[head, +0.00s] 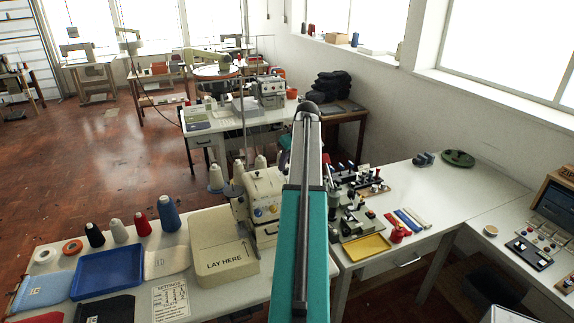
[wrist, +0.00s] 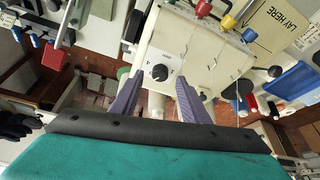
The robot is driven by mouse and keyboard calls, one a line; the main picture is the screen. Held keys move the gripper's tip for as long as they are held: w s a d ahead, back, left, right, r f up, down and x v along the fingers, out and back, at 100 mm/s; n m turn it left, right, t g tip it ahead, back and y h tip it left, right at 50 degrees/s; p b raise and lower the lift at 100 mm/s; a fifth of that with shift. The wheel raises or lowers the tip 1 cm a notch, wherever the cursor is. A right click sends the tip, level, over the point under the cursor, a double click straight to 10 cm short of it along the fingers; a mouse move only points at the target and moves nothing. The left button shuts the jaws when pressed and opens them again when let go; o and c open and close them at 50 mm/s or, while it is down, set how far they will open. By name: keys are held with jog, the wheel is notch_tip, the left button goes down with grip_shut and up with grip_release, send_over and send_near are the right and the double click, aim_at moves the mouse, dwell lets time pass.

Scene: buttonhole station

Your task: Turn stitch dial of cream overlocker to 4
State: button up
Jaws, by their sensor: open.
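The cream overlocker (head: 264,187) stands on the white table in the head view, partly covered by my arm. In the wrist view the cream overlocker (wrist: 192,45) appears turned over, with a black round dial (wrist: 160,72) on its pale side panel. A pale mark shows on the dial, but the numbers are too small to read. My gripper (wrist: 159,76) is open, its two purple fingers spread. In the picture the dial lies between the fingertips; I cannot tell the depth gap. My gripper is hidden in the head view.
A cream "LAY HERE" tray (head: 223,265) and a blue tray (head: 107,272) lie left of the overlocker, with thread cones behind them. To the right are a yellow tray (head: 366,247) and small tools. Coloured knobs (wrist: 228,21) and thread guides jut from the overlocker.

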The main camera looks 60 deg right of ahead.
aim_at(286, 171)
jog(key=shift+p+x, duration=0.4)
jog(key=shift+x, duration=0.95)
grip_shut()
jog(key=c, duration=1.1)
grip_release()
